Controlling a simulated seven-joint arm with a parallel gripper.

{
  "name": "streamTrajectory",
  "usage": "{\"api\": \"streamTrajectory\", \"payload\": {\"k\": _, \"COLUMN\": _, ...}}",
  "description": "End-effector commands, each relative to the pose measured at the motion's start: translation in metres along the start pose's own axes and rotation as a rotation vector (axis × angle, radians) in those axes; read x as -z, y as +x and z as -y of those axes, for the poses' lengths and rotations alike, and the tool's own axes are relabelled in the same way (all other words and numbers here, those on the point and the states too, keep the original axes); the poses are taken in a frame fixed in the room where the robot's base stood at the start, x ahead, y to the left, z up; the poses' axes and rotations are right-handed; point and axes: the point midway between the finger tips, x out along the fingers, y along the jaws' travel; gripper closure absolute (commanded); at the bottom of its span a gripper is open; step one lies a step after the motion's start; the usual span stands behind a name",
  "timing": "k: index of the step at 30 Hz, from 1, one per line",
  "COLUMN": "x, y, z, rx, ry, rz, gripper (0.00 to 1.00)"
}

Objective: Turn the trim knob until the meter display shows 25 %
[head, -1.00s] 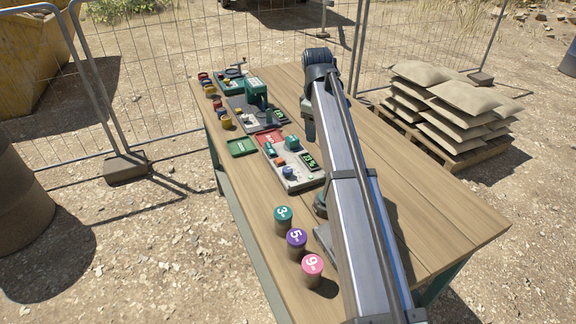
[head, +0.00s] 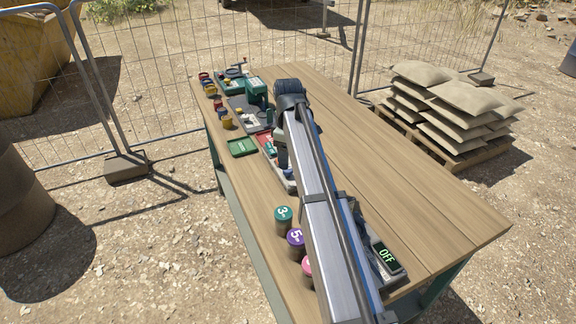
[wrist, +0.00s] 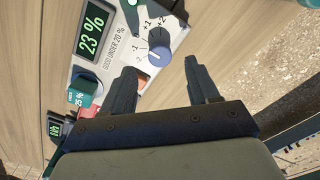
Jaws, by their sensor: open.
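The meter panel (wrist: 107,64) is pale grey and shows in the wrist view. Its meter display (wrist: 92,32) reads 23 % in green, above the printed words "GOOD UNDER 20 %". The trim knob (wrist: 158,57) is round and blue-grey, with +1, +2, -1 and -2 marks around it. My gripper (wrist: 159,67) is open and empty. The knob appears between and slightly beyond its fingertips; I cannot tell whether they touch it. In the head view my arm hides the knob and display.
A device display (head: 386,257) reads OFF. The wooden table (head: 410,170) is clear on its right.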

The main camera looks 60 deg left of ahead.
Motion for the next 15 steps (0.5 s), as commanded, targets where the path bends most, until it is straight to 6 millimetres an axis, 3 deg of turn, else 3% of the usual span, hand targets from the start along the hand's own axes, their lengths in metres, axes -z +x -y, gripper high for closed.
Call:
{"api": "streamTrajectory", "payload": {"k": 6, "x": 0.0, "y": 0.029, "z": 0.0, "rx": 0.0, "ry": 0.0, "rz": 0.0, "gripper": 0.4}}
{"api": "streamTrajectory", "payload": {"k": 15, "x": 0.0, "y": 0.043, "z": 0.0, "rx": -0.001, "ry": 0.0, "rz": 0.0, "gripper": 0.4}}
